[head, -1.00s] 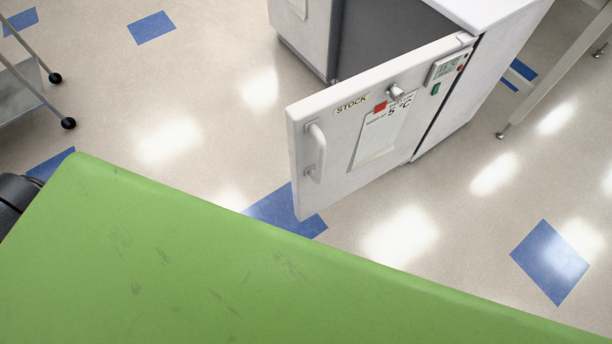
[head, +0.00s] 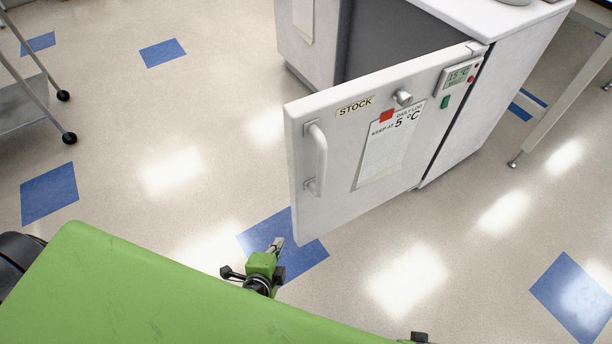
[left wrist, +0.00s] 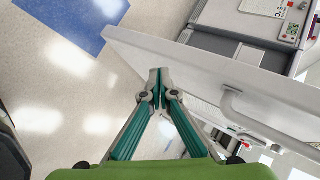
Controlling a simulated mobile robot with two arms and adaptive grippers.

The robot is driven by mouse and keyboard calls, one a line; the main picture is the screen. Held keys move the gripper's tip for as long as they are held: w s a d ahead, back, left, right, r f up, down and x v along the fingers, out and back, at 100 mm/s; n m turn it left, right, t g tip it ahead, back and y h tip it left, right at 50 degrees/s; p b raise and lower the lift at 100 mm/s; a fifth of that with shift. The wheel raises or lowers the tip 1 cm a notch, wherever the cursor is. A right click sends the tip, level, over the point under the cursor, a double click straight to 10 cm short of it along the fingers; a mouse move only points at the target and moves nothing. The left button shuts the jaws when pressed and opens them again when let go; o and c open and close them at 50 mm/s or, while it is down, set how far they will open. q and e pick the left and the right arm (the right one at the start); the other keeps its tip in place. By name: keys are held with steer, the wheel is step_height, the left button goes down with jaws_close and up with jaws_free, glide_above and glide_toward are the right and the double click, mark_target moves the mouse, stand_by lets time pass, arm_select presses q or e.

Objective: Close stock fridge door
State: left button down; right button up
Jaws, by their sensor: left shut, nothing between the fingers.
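The stock fridge door (head: 350,150) stands wide open, swung out from the white fridge body (head: 480,120) on its right-hand side. Its front carries a "STOCK" label, a log sheet and a white vertical handle (head: 317,158) near its free edge. My left gripper (head: 278,243) is shut and empty, just below the door's lower free corner in the head view. In the left wrist view, the shut fingertips (left wrist: 158,74) appear close to the door (left wrist: 200,66), with the handle (left wrist: 238,110) to the right. I cannot tell whether they touch the door. My right gripper is not in view.
A wheeled cart (head: 45,100) is at the far left, and a table leg (head: 560,95) is at the right. The floor in front of the door is clear.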

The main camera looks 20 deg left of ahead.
arm_select(q)
steer(key=w+d+r+m+t+b, duration=0.1)
steer(key=w+r+t, duration=0.1)
steer(key=r, duration=0.3)
steer(key=w+d+r+m+t+b, duration=0.1)
steer(key=d+r+t+b, duration=0.1)
steer(key=r, duration=0.3)
steer(key=t+b, duration=0.2)
steer(key=t, duration=0.1)
glide_toward(310, 152)
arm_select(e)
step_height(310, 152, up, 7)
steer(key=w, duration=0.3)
arm_select(q)
steer(key=shift+m, duration=0.4)
steer(key=w+p, duration=0.1)
steer(key=w, duration=0.3)
steer(key=shift+w+a, duration=0.1)
steer(key=shift+w, duration=0.9)
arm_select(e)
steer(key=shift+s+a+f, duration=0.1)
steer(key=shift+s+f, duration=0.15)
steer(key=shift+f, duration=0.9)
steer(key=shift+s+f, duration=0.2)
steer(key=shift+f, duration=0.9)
arm_select(q)
steer(key=shift+a, duration=0.15)
